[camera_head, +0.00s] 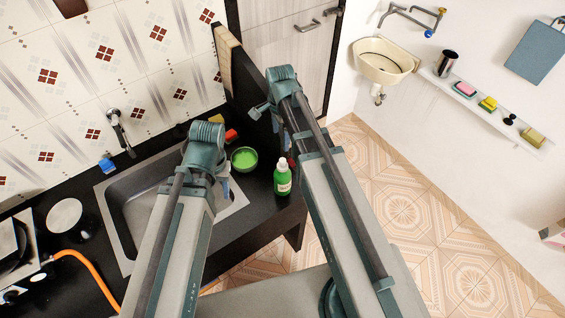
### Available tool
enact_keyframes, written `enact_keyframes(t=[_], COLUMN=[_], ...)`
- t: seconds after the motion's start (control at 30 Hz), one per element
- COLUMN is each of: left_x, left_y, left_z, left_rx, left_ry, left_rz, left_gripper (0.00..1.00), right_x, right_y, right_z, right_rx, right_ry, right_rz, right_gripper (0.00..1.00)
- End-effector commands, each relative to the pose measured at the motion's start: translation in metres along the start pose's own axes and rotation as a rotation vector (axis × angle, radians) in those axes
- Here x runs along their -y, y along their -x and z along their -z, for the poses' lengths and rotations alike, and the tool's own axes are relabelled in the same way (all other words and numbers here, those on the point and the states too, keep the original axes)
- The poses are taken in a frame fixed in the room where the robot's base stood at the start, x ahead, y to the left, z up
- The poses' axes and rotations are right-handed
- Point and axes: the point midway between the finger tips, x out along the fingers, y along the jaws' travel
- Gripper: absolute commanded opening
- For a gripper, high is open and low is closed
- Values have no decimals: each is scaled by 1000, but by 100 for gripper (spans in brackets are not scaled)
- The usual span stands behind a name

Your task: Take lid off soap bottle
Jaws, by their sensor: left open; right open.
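The green soap bottle (283,182) stands upright near the right edge of the black counter. It has a pale label, and its light lid (282,162) is on top. My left gripper (224,186) is mostly hidden behind its own wrist, over the right side of the sink and left of the bottle. My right gripper (259,109) shows only in part beside its wrist, above and beyond the bottle in the picture. Both grippers are open and apart from the bottle. No fingers are on the lid.
A green bowl (244,159) sits left of the bottle, with a red item (231,136) behind it. The sink (128,208) lies to the left under my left arm. A dark upright panel (250,90) borders the counter's far end.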

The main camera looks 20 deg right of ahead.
Motion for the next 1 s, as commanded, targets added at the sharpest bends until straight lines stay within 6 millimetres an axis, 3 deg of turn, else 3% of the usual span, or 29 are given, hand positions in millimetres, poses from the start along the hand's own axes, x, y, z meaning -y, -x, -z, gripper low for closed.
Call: enact_keyframes(t=[0.6, 1.0], left_x=[-7, -8], left_y=[-81, -90], left_z=[5, 6], left_rx=[-2, -2], left_ry=[-7, -10], left_rz=[2, 2], left_gripper=[50, 50], right_x=[-1, -2], right_y=[-81, -90], right_z=[0, 1], right_rx=[0, 0], right_ry=[3, 3], right_rz=[0, 0], right_gripper=[89, 89])
